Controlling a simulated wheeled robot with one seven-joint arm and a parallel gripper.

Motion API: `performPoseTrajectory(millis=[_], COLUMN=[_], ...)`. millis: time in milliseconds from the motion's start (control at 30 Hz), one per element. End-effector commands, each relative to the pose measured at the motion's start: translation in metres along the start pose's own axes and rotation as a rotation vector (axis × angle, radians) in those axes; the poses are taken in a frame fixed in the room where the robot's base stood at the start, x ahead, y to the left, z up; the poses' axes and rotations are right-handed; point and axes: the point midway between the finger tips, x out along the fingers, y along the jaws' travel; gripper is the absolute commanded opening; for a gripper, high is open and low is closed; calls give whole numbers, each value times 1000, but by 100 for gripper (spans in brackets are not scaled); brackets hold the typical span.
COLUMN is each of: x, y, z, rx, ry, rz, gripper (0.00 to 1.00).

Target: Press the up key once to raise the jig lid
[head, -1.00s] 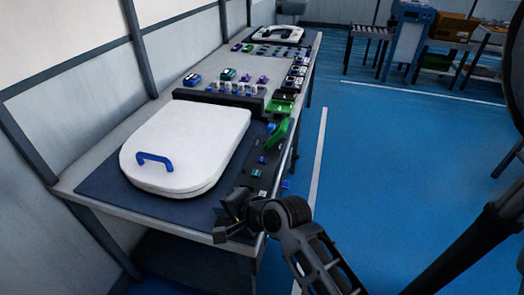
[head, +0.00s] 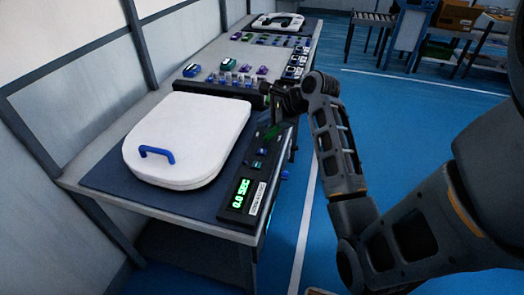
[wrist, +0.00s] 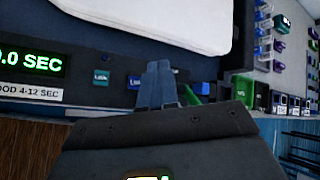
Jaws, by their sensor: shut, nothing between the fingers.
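The jig lid (head: 190,135) is a white seat-shaped panel with a blue handle (head: 157,152), lying flat on a dark mat. Beside it runs a dark control strip (head: 235,208) with small keys. A teal key (head: 257,165) and a blue key (head: 262,151) show there; the wrist view also shows the teal key (wrist: 101,78) and the blue key (wrist: 134,82). Their lettering is too small to tell which is up. My gripper (wrist: 159,68) is shut and empty, over the strip just right of the blue key in the wrist view. Contact cannot be told. The fingers hide part of the strip.
A timer display (head: 242,193) reads 0.0 SEC. A green part (wrist: 242,90) stands close right of my fingers in the wrist view. Several small fixtures line the bench beyond a dark bar (head: 215,98). The blue floor at right is open.

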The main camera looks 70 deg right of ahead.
Motion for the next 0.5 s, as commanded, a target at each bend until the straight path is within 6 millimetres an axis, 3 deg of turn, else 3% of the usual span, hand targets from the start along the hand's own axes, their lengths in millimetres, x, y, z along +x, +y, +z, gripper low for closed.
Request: performPoseTrajectory(millis=[267,500], x=[6,26], y=[5,19], z=[-5,-20], rx=[2,1], ry=[1,2], rz=[0,0], gripper=[0,0])
